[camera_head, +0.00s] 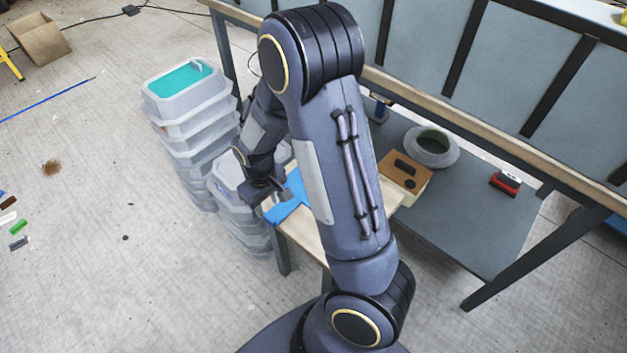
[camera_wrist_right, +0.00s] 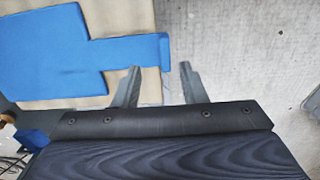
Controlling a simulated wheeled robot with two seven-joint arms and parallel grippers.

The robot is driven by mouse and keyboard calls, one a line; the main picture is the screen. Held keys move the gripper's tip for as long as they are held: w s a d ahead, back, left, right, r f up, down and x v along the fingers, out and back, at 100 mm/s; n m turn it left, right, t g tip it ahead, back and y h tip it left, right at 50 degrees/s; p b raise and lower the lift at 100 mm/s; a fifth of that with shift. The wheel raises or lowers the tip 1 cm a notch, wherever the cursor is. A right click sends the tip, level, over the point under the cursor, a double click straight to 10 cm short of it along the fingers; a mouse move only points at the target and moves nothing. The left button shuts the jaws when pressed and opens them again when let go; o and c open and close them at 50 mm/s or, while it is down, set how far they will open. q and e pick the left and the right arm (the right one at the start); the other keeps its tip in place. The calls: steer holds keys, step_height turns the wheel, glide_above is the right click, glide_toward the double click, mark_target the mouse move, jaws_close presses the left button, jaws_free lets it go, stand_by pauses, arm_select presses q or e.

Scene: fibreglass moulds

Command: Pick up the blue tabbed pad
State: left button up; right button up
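The blue tabbed pad (camera_head: 287,204) lies on a light wooden table top, partly hidden behind my right arm in the head view. The right wrist view shows it as a flat blue sheet (camera_wrist_right: 45,50) with a narrow tab (camera_wrist_right: 135,51) that reaches right. My right gripper (camera_head: 279,192) is at the tab's side of the pad. In the wrist view the right gripper's fingers (camera_wrist_right: 159,67) are spread apart with nothing seen between them. The tab's end appears just beyond the fingertips; I cannot tell whether they touch. My left gripper is not in view.
Stacked grey tubs (camera_head: 187,130), the top one with teal inside, stand left of the table. A wooden block with dark parts (camera_head: 408,172), a grey ring-shaped mould (camera_head: 432,147) and a red-and-black item (camera_head: 505,183) are to the right. Open floor lies at left.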

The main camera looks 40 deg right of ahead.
mark_target(268, 216)
steer(key=f, duration=0.5)
steer(key=shift+a+b, duration=0.3)
steer(key=shift+b, duration=0.05)
steer(key=shift+r, duration=0.1)
jaws_close()
